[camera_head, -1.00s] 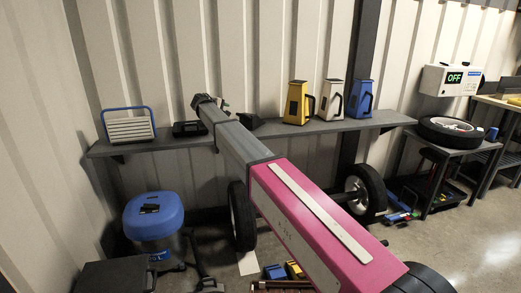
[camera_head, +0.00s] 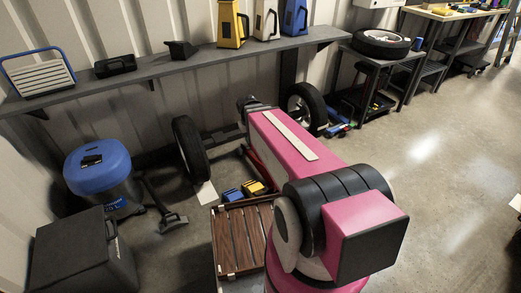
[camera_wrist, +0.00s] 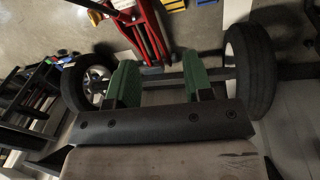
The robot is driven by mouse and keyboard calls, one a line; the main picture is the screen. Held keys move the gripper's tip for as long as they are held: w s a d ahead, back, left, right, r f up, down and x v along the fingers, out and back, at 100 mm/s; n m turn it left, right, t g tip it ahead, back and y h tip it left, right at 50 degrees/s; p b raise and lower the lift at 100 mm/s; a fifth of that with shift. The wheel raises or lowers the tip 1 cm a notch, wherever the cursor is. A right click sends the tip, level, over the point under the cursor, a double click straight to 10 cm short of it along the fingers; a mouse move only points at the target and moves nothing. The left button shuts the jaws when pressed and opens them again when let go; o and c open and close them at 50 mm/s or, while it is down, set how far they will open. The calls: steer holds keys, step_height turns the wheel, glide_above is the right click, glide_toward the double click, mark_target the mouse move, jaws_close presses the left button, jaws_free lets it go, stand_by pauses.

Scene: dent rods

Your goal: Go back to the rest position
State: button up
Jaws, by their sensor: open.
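My gripper (camera_wrist: 161,80) shows in the wrist view with two green fingers spread apart and nothing between them. Below the fingers, two wheels on an axle (camera_wrist: 168,84) and a red jack (camera_wrist: 145,30) are in view. In the head view my pink arm covers the middle, and the fingers are hidden.
A grey shelf (camera_head: 165,70) on the wall holds a yellow (camera_head: 231,25), a white (camera_head: 266,20) and a blue holder (camera_head: 294,18).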

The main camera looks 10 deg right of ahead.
steer(key=s+d+f+m+g+y, duration=0.1)
steer(key=s+d, duration=0.1)
steer(key=s, duration=0.5)
steer(key=shift+s+f+m+y, duration=0.15)
steer(key=shift+f+m+y, duration=0.15)
steer(key=shift+m, duration=0.1)
stand_by(0.5)
